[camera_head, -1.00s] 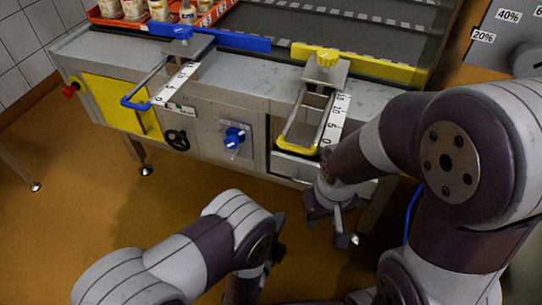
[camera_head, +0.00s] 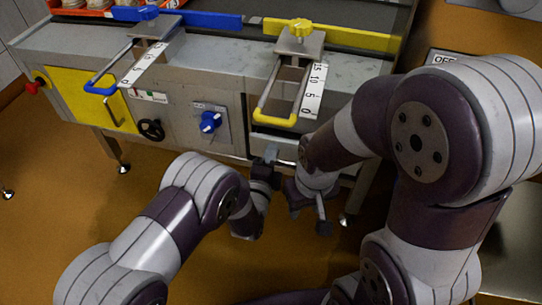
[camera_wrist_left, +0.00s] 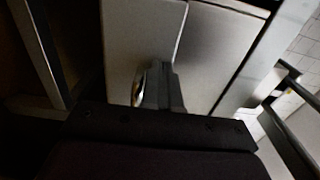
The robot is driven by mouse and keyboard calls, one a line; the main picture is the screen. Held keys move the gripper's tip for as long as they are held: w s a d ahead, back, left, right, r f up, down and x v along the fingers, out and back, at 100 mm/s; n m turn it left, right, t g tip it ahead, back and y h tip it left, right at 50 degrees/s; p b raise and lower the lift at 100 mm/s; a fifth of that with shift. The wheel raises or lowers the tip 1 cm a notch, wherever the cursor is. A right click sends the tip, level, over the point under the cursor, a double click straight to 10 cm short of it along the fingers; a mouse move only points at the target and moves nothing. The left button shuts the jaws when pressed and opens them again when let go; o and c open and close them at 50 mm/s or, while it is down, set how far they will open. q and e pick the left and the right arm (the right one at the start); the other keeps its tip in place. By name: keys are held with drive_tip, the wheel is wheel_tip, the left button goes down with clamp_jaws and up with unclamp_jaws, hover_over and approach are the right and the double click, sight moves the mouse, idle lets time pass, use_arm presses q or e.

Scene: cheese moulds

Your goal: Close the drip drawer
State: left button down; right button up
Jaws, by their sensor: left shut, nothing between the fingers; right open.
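The drip drawer (camera_head: 284,148) is a light grey front low in the machine, below the yellow-ended guide bars. Its upper part sits under a dark gap, and my arms cover part of it. I cannot tell how far out it stands. My left gripper (camera_head: 271,154) is shut and empty, with its tips up close to the drawer front. Whether they touch it is unclear. In the left wrist view the shut fingers (camera_wrist_left: 160,86) point at pale grey panels. My right gripper (camera_head: 322,220) is open and empty, lower and to the right, pointing down over the floor.
The grey machine (camera_head: 190,65) has a blue knob (camera_head: 210,122), a black handwheel (camera_head: 151,129) and a yellow panel (camera_head: 78,95) left of the drawer. Blue (camera_head: 100,88) and yellow (camera_head: 274,119) guide handles jut out above. The brown floor (camera_head: 60,190) in front is clear.

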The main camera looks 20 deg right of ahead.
sight(274, 139)
use_arm(q)
drive_tip(key=shift+w+d, duration=0.1)
drive_tip(key=shift+w, duration=0.05)
drive_tip(key=b+x, duration=0.1)
drive_tip(key=x, duration=0.2)
drive_tip(key=shift+w+d, duration=0.15)
drive_tip(key=shift+w, duration=0.15)
drive_tip(key=shift+r, duration=0.3)
